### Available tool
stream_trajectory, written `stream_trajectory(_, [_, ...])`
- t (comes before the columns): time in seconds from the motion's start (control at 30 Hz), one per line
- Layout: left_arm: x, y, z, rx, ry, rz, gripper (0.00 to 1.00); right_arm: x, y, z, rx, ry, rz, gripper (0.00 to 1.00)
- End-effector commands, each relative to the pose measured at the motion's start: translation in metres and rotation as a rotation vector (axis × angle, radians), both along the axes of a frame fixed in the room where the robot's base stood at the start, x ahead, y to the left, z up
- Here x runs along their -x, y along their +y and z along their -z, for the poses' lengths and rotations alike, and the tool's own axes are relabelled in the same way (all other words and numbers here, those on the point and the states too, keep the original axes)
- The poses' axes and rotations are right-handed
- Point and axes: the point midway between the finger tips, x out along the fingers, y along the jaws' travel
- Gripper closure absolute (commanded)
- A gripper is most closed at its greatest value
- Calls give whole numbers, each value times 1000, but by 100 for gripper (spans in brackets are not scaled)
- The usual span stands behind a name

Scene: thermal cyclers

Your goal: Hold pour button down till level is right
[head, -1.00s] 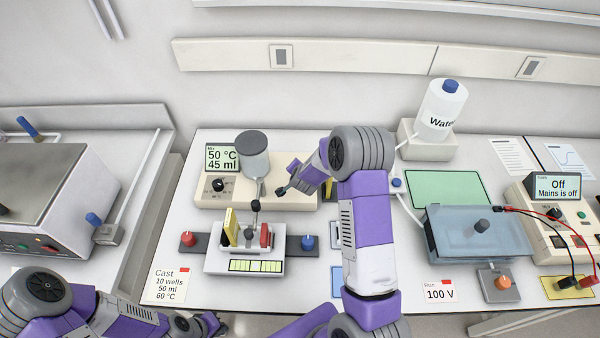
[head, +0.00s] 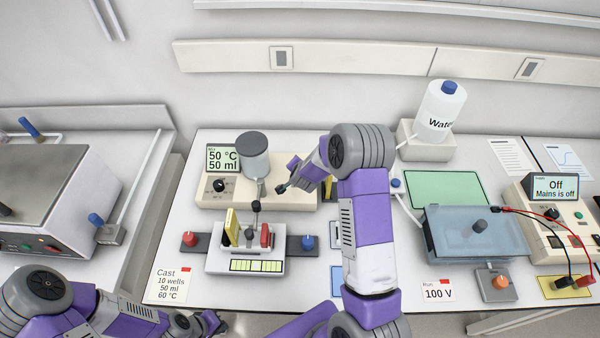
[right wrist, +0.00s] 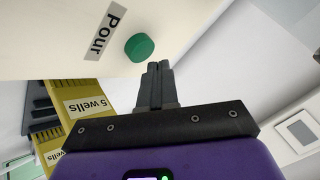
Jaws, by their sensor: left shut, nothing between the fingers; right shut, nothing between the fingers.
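The pouring machine (head: 290,197) has a display (head: 223,158) reading 50 °C and 50 ml. Its green pour button (right wrist: 139,47) sits beside a "Pour" label (right wrist: 106,31) in the right wrist view. My right gripper (right wrist: 158,66) is shut and empty, its tips right by the button's edge; I cannot tell whether they touch it. In the head view my right gripper (head: 282,188) is at the machine's front and the button is hidden. The casting tray (head: 245,262) stands below the spout. A cast card (head: 170,285) reads 10 wells, 50 ml, 60 °C. My left gripper (head: 218,323) is shut and empty near the table's front edge.
Yellow combs marked "5 wells" (right wrist: 85,106) are near my right gripper. A water bottle (head: 442,110), a blue gel tank (head: 478,235) and a power supply (head: 560,215) stand to the right. A grey-topped box (head: 40,195) stands at left.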

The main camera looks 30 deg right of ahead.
Motion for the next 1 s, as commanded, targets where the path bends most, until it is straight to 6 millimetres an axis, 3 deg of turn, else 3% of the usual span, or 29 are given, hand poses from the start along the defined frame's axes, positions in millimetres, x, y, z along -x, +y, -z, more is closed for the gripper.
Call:
stream_trajectory(0.17, [0, 0, -4, 0, 0, 0, 100, 0, 0, -5, 0, -1, -1, 100])
stream_trajectory(0.63, [0, 0, -39, 0, 0, 0, 100, 0, 0, -50, 0, -2, -1, 100])
stream_trajectory(1.0, [0, 0, -38, 0, 0, 0, 100, 0, 0, -50, 0, -1, -1, 100])
